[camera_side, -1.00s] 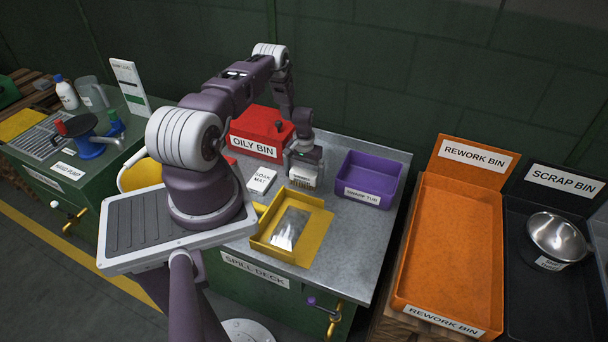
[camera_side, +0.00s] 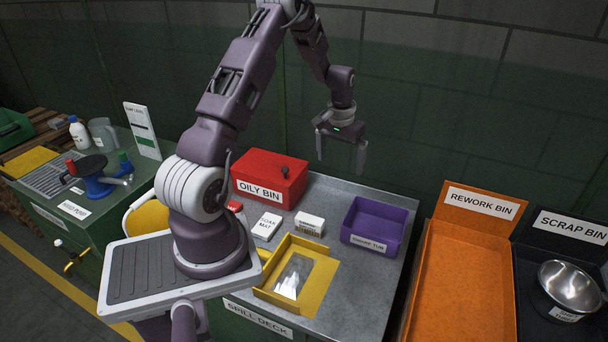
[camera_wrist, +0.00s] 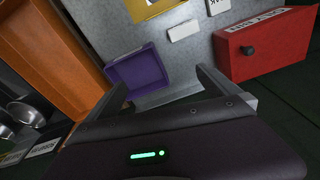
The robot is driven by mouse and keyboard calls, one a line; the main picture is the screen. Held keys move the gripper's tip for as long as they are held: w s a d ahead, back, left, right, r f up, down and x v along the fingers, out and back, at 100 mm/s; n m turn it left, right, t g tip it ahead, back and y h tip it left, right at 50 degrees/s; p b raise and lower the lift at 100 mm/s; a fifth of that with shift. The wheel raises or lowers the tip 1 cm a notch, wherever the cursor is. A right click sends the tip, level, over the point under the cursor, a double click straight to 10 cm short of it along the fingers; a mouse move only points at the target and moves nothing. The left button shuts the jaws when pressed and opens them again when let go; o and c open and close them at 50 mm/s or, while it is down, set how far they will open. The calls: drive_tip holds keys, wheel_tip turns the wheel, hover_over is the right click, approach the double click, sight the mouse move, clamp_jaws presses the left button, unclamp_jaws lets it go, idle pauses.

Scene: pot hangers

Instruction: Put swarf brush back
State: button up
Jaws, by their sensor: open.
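The swarf brush (camera_side: 309,224), a small white block with brown bristles along its lower edge, sits on the grey spill deck (camera_side: 345,290), between the soak mat and the purple swarf tub (camera_side: 376,222). My gripper (camera_side: 340,162) is open and empty, raised well above the deck, behind the brush and slightly to its right. In the wrist view the fingers (camera_wrist: 158,80) are spread with nothing between them. The brush (camera_wrist: 184,31) shows there as a white block on the deck, apart from the purple tub (camera_wrist: 137,68).
The white soak mat (camera_side: 267,227) lies left of the brush. The red oily bin (camera_side: 268,180) stands behind it. A yellow tray (camera_side: 315,275) with a shiny plate lies in front. The orange rework bin (camera_side: 462,275) and black scrap bin (camera_side: 565,240) stand right.

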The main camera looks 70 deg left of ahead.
drive_tip(key=s+d+r+m+t, duration=0.1)
drive_tip(key=s+d+r+m, duration=0.15)
drive_tip(key=d+r, duration=0.75)
drive_tip(key=s+d+r+m+t, duration=0.1)
drive_tip(key=s+d+r, duration=0.2)
drive_tip(key=d+r, duration=0.7)
drive_tip(key=s+d+r+m+t, duration=0.1)
drive_tip(key=s+d+r, duration=0.1)
drive_tip(key=s+d, duration=0.3)
drive_tip(key=s+d+r+m+t, duration=0.1)
drive_tip(key=s+d, duration=0.4)
drive_tip(key=s, duration=0.7)
drive_tip(key=shift+d+r+m+t+h, duration=0.3)
drive_tip(key=shift+r+m+h, duration=0.1)
drive_tip(key=shift+m, duration=0.35)
